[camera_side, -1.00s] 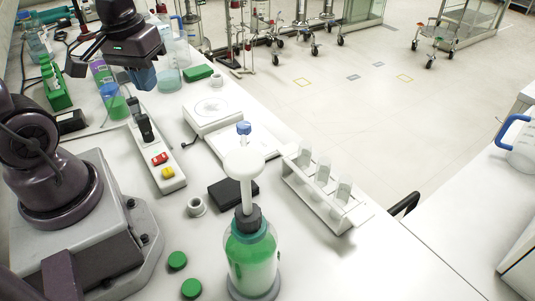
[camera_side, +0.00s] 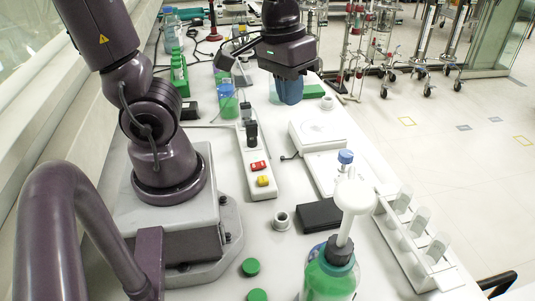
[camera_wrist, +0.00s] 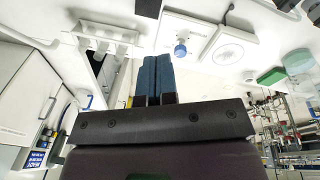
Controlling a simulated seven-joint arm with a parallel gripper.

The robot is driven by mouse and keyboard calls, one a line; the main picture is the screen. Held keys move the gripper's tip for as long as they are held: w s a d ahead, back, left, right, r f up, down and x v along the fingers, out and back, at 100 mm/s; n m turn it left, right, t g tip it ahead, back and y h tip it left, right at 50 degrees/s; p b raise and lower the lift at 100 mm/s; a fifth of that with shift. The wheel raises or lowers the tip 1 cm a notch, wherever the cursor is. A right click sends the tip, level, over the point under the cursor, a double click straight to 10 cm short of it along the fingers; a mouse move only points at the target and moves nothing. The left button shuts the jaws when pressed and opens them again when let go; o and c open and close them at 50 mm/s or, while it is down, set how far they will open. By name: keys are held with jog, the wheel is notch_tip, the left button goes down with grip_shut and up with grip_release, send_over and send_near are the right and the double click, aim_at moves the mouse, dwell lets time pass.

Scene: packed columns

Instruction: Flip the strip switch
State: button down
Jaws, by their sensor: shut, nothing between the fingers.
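The white power strip (camera_side: 250,146) lies lengthwise on the bench in the side view. Near its front end are a red switch (camera_side: 258,166) and a yellow switch (camera_side: 263,181). Black plugs (camera_side: 251,134) sit in its farther part. Which way the switches are tipped is too small to tell. My gripper (camera_side: 291,100) is in the air, right of the strip's far half and apart from the switches. In the wrist view, its two blue fingers (camera_wrist: 152,70) are pressed together with nothing between them. The strip cannot be made out in the wrist view.
A white balance (camera_side: 319,134) stands right of the strip. A black box (camera_side: 321,214), a small grey ring (camera_side: 282,221) and green caps (camera_side: 250,267) lie in front. A green bottle (camera_side: 331,276) and test-tube rack (camera_side: 414,244) stand at front right. Bottles (camera_side: 228,106) stand by the strip's far end.

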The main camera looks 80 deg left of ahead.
jog(key=a+f+n+g, duration=0.3)
jog(key=a+f+n, duration=0.35)
jog(key=n, duration=0.55)
jog(key=n+g, duration=0.1)
jog(key=n, duration=1.8)
send_over(260, 163)
jog(key=shift+y, duration=0.4)
jog(key=x, duration=0.4)
jog(key=w+x, duration=0.1)
jog(key=x, duration=0.3)
jog(key=w+x, duration=0.1)
jog(key=x, duration=0.3)
jog(key=shift+w+f, duration=0.25)
jog(key=shift+f, duration=0.15)
jog(key=f, duration=0.3)
jog(key=shift+w+f, duration=0.15)
jog(key=shift+w, duration=0.15)
jog(key=shift+w+f, duration=0.1)
jog(key=shift+f, duration=0.3)
